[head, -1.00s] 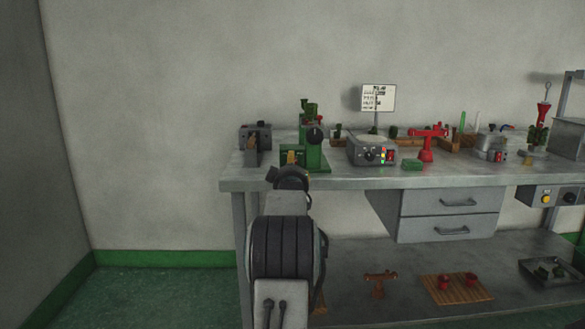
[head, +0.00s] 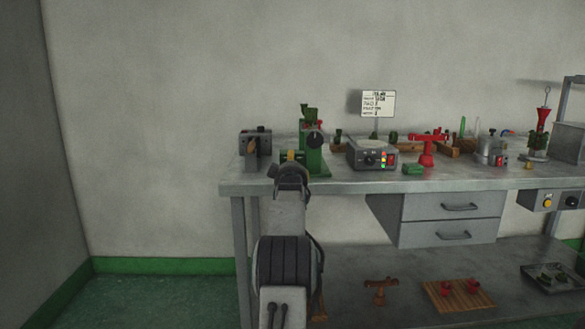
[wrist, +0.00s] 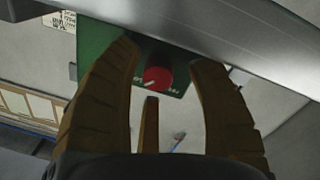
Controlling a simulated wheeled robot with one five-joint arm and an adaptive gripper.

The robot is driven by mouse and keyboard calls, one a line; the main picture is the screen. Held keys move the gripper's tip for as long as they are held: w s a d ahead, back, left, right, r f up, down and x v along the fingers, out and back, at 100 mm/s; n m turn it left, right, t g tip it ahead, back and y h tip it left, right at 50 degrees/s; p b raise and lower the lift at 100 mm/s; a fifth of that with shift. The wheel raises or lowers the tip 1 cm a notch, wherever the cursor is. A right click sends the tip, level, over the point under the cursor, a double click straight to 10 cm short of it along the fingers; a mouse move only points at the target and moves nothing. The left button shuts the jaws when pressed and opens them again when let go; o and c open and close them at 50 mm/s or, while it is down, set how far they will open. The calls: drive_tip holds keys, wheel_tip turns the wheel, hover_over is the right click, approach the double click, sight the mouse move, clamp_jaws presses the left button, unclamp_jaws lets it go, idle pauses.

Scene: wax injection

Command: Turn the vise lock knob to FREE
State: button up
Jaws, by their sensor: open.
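A red round knob (wrist: 158,77) with a white pointer line shows in the wrist view. It sits on a green plate (wrist: 92,45) with small white markings too small to read. The pointer slants to the lower left in that view. My gripper (wrist: 166,58) is open, with a brown finger on either side of the knob. I cannot tell whether either finger touches it. In the head view my gripper (head: 291,157) is at the bench's front edge, before the green machine (head: 314,160). My arm hides the machine's lower front, and I cannot make out the red knob there.
A grey metal bench (head: 345,186) carries a grey device (head: 254,148) at left. A control box (head: 372,156) with lit buttons and a red stand (head: 427,150) are to the right. A drawer unit (head: 450,220) hangs below. Floor at left is clear.

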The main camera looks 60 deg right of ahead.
idle(0.3)
clamp_jaws()
idle(0.4)
